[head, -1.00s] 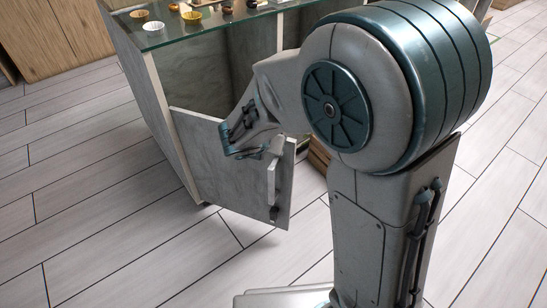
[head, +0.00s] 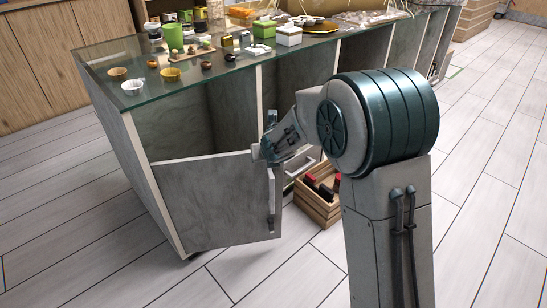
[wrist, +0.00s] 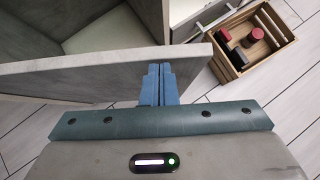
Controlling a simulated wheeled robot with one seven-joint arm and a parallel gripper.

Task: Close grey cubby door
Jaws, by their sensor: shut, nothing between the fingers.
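The grey cubby door (head: 210,203) stands ajar at the near-left end of the glass-topped counter, swung out from its left side. Its handle (head: 271,200) is near its free right edge. The open cubby (head: 170,125) behind it looks empty where I can see. My gripper (head: 268,152) is at the door's upper right corner.
A wooden crate (head: 318,216) with dark and red items stands on the floor right of the door. The glass top (head: 215,75) holds bowls, a green cup (head: 172,38) and small boxes. The floor in front and left is clear.

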